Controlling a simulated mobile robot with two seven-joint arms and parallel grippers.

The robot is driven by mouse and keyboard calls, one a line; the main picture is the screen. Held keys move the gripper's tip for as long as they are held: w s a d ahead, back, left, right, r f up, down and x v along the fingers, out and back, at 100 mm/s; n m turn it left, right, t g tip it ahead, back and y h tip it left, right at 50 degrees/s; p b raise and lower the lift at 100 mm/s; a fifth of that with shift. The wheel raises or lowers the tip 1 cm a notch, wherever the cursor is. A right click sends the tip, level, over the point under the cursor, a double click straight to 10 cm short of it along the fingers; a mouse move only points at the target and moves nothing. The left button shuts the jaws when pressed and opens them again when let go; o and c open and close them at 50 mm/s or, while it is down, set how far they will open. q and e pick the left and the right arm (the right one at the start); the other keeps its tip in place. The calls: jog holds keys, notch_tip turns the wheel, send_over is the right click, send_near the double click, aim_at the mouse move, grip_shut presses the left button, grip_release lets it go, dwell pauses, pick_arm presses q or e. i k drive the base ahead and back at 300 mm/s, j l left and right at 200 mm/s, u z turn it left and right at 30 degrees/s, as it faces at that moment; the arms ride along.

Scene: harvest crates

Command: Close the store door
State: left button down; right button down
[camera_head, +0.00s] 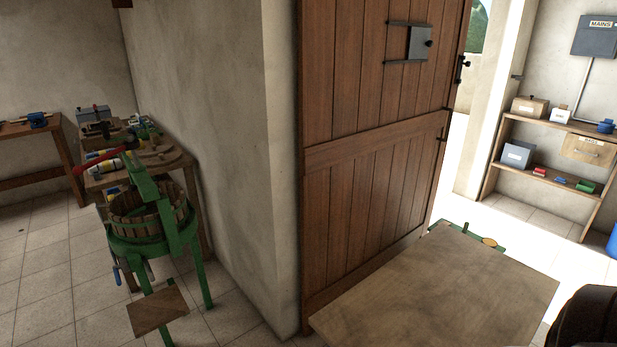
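The store door (375,150) is a tall brown plank door in the middle of the head view. Its left edge meets the corner of a plaster wall. A dark bolt plate with a knob (420,43) sits high on its face, and a black handle (461,69) is at its right edge. Bright open space shows past that right edge, so the door appears to stand open. Its top is cut off by the picture. Neither of my grippers is in view, and nothing is seen touching the door.
A flat wooden board top (435,285) stands close before the door's lower right. A green press (150,225) and a cluttered bench are left of the wall. Shelves (548,122) stand at right. A dark rounded object (590,318) fills the bottom right corner.

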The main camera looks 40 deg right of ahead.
aim_at(375, 121)
jog(key=i+j+z, duration=0.15)
jog(key=i+z, duration=0.15)
jog(key=i, duration=0.2)
jog(key=i+j+z, duration=0.3)
jog(key=i, duration=0.2)
jog(key=i+j+z, duration=0.6)
jog(key=j, duration=0.15)
